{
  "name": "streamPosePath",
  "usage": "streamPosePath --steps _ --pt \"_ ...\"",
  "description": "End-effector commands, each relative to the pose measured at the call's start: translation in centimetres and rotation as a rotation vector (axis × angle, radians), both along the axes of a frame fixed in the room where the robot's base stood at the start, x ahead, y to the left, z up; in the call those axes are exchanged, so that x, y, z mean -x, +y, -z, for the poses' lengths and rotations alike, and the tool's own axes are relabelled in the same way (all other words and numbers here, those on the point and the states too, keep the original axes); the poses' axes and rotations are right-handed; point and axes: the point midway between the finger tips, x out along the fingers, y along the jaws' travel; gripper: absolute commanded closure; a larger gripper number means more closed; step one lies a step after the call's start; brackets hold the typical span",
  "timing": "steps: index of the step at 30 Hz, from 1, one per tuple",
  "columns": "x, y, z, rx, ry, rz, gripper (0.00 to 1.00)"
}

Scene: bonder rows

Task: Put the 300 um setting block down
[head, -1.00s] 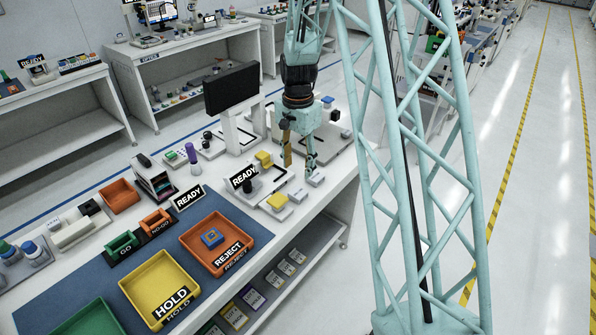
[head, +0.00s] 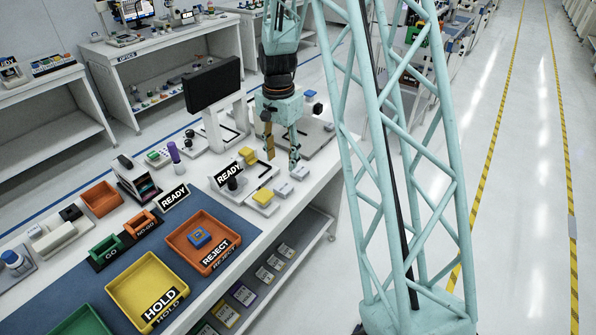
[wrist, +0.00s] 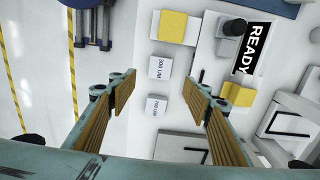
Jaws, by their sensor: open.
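The 300 um setting block (wrist: 160,67) is a small white block with a printed label. It sits on the white bench top, free of the fingers. In the head view it appears as the small white block (head: 283,188) beside the yellow-topped plate. A similar block marked 700 UM (wrist: 157,107) lies beside it with a small gap; it also shows in the head view (head: 299,172). My gripper (wrist: 158,86) is open and empty, its fingers spread to either side of the two blocks in the wrist view. In the head view my gripper (head: 281,162) points down over the bench edge area.
A white plate with a yellow block (wrist: 172,27) lies close to the 300 um block. A READY sign (head: 229,173), a dark knob (head: 233,184) and a black screen on a white stand (head: 212,83) are near. The orange REJECT tray (head: 190,255) and yellow HOLD tray (head: 120,290) stand nearer.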

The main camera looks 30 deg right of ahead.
Motion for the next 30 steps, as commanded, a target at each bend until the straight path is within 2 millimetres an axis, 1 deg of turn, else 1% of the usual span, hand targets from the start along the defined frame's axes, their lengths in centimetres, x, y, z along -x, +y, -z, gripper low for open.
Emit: streamPosePath --steps 5,11,18,30 --pt "0.6 0.9 -2.4 0.004 -0.013 -0.04 0.55" --pt "1.9 2.5 -6.0 0.011 -0.033 -0.109 0.55" --pt "3.9 4.4 -10.3 0.021 -0.056 -0.198 0.55" --pt "8.1 7.6 -16.8 0.038 -0.095 -0.347 0.55"
